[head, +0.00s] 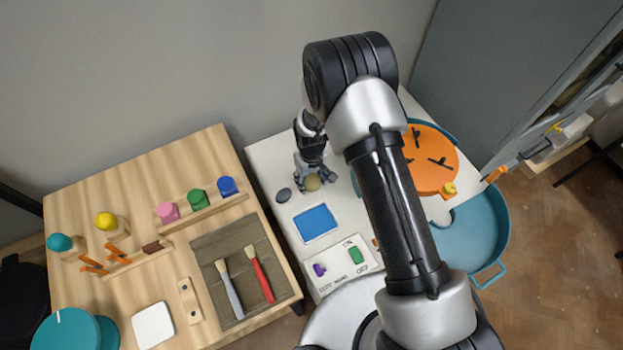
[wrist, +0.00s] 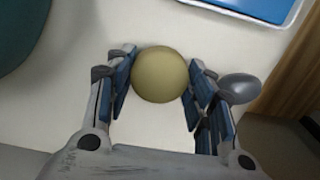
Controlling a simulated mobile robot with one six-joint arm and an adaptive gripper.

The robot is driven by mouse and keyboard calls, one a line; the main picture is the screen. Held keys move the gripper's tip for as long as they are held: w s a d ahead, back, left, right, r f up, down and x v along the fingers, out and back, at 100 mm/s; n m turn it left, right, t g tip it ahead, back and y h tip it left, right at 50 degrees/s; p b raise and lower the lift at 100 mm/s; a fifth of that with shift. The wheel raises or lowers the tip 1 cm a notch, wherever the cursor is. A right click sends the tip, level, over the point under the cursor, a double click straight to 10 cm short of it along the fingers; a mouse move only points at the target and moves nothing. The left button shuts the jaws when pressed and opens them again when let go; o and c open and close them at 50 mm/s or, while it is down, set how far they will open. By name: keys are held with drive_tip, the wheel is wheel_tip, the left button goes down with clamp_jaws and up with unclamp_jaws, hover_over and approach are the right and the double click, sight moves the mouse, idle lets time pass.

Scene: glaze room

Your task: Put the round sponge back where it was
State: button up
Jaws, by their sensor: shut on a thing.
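The round sponge (head: 313,183) is a dull yellow ball on or just above the white worktop. My gripper (head: 314,178) reaches down over it from behind. In the wrist view the sponge (wrist: 160,74) sits between the two fingers of my gripper (wrist: 161,82), which are shut on it. I cannot tell whether the sponge touches the worktop.
A dark grey oval object (head: 284,195) lies just left of the sponge; in the wrist view it is close to the right finger (wrist: 239,88). A blue tray (head: 317,223) lies in front. An orange disc (head: 431,160) stands to the right.

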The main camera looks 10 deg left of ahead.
drive_tip(key=shift+f, duration=0.15)
drive_tip(key=o, duration=1)
